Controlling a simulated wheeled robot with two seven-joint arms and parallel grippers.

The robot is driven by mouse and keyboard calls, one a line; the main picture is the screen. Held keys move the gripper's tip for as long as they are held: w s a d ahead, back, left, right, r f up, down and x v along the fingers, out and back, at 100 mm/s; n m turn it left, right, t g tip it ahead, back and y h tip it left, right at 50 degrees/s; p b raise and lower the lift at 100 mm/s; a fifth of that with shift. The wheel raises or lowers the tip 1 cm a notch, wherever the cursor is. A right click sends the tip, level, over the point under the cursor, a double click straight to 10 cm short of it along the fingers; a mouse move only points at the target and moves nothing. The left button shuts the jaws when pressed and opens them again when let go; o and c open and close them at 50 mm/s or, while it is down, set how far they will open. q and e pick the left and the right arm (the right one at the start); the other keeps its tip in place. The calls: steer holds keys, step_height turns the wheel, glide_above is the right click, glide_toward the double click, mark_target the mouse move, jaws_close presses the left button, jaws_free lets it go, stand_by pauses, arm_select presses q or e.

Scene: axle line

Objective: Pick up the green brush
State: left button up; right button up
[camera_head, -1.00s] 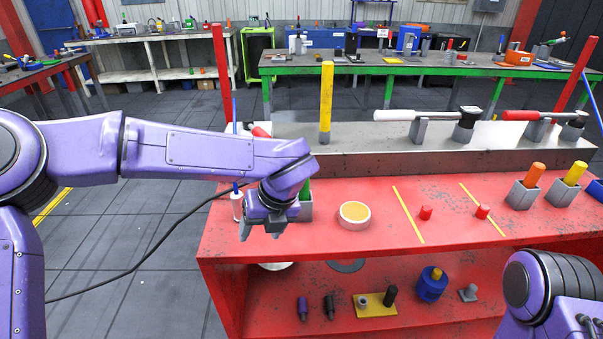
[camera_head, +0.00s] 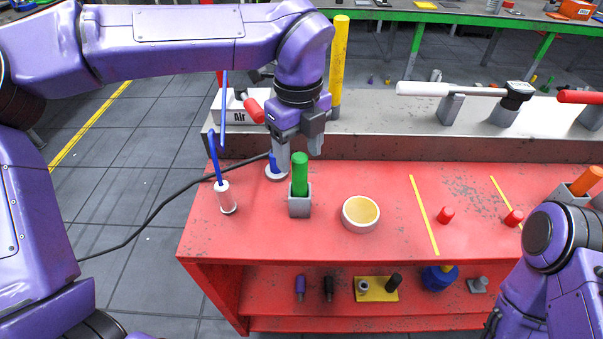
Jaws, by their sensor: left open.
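The green brush (camera_head: 300,174) stands upright in a grey square holder (camera_head: 300,206) near the left end of the red table (camera_head: 270,240). Only its green upper part shows. My left gripper (camera_head: 298,152) is open, fingers pointing down, just above and behind the brush's top in the picture. I cannot tell whether a finger touches the brush. My right arm (camera_head: 550,255) shows at the lower right, but its gripper fingers are not visible.
A white bottle with a blue stick (camera_head: 226,196) stands left of the holder. A round yellow-topped dish (camera_head: 361,213) sits to its right. A yellow post (camera_head: 339,60) and a grey raised ledge (camera_head: 400,125) lie behind. Red pegs (camera_head: 445,215) sit farther right.

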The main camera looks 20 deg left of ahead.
mark_target(299, 172)
arm_select(q)
steer(key=shift+s+f, duration=0.1)
steer(key=shift+f, duration=0.35)
steer(key=f, duration=0.1)
steer(key=f+p, duration=0.1)
steer(key=f, duration=0.2)
steer(key=shift+w+a+f+p, duration=0.1)
steer(key=shift+w+f+p, duration=0.1)
steer(key=shift+w+p, duration=0.1)
steer(key=shift+f, duration=0.45)
steer(key=c, duration=1.1)
steer(key=shift+c, duration=0.2)
steer(key=shift+r, duration=0.1)
step_height(299, 172, up, 10)
steer(key=shift+f+b, duration=0.1)
steer(key=shift+b, duration=0.6)
